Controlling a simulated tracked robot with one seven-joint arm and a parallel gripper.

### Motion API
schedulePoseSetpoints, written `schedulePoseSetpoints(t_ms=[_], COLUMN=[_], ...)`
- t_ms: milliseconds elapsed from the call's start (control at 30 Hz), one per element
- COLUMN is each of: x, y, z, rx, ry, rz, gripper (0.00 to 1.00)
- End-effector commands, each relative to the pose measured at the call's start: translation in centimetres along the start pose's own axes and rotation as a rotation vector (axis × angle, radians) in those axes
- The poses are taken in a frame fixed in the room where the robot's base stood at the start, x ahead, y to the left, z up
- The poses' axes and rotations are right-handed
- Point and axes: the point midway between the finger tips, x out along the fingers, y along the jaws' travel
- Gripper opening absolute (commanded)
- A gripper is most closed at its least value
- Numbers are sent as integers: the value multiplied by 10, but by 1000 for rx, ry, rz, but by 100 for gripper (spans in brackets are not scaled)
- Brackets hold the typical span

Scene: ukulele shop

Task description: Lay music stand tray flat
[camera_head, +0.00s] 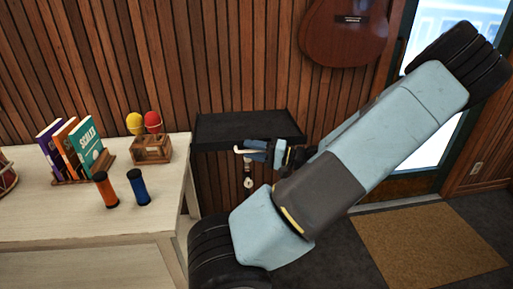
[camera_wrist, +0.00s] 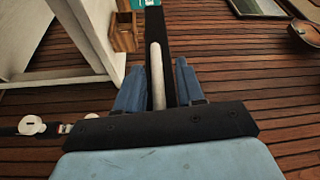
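The black music stand tray (camera_head: 245,124) is in front of the wood-slat wall, right of the white table. Its broad upper face shows in the head view; it looks close to level, but I cannot tell its exact tilt. In the wrist view the tray (camera_wrist: 155,24) appears as a narrow dark strip. A pale rod (camera_wrist: 157,75), also visible in the head view (camera_head: 240,151), is at the tray's front edge. My gripper (camera_wrist: 159,68) has its blue fingers apart on either side of the rod, with gaps visible. In the head view my gripper (camera_head: 262,150) is just below the tray's front edge.
The stand's post with a pale knob (camera_head: 248,183) is below the tray; the knob shows in the wrist view (camera_wrist: 32,125). The white table (camera_head: 60,218) carries books, maracas in a wooden box (camera_head: 151,149) and two shakers. A ukulele (camera_head: 343,35) hangs above right.

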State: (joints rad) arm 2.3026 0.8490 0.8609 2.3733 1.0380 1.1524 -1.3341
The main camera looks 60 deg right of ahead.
Motion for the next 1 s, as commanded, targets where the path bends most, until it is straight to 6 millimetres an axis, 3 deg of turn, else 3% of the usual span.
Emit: schedulePoseSetpoints(t_ms=[267,800,1000], x=[-9,-107,-130], y=[1,1,2], z=[0,0,0], rx=[0,-1,0], ry=[3,2,1], rz=[1,2,2], gripper=[38,38,38])
